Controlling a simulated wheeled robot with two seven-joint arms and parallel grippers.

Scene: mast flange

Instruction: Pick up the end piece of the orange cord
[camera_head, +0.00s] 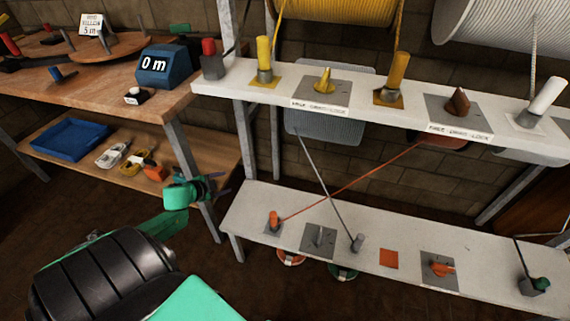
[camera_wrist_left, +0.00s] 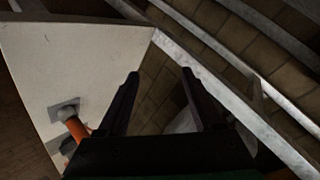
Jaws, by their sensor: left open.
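The orange cord (camera_head: 350,180) runs slantwise from a reddish drum behind the upper shelf down to the lower shelf. Its orange end piece (camera_head: 274,218) stands on a small grey plate near the left end of the lower shelf (camera_head: 245,213). In the left wrist view the orange end piece (camera_wrist_left: 78,128) shows at lower left, partly hidden by my gripper body. My left gripper (camera_head: 222,186) is open and empty, left of the end piece and off the shelf's left edge. Its spread fingers (camera_wrist_left: 159,76) show in the left wrist view with nothing between them. My right gripper is not in view.
A grey cord (camera_head: 325,185) crosses the orange cord and ends at a grey end piece (camera_head: 357,242). A grey lever plate (camera_head: 312,248), an orange square (camera_head: 389,259) and an orange lever (camera_head: 441,269) are farther right. The workbench leg (camera_head: 190,165) stands close to my left gripper.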

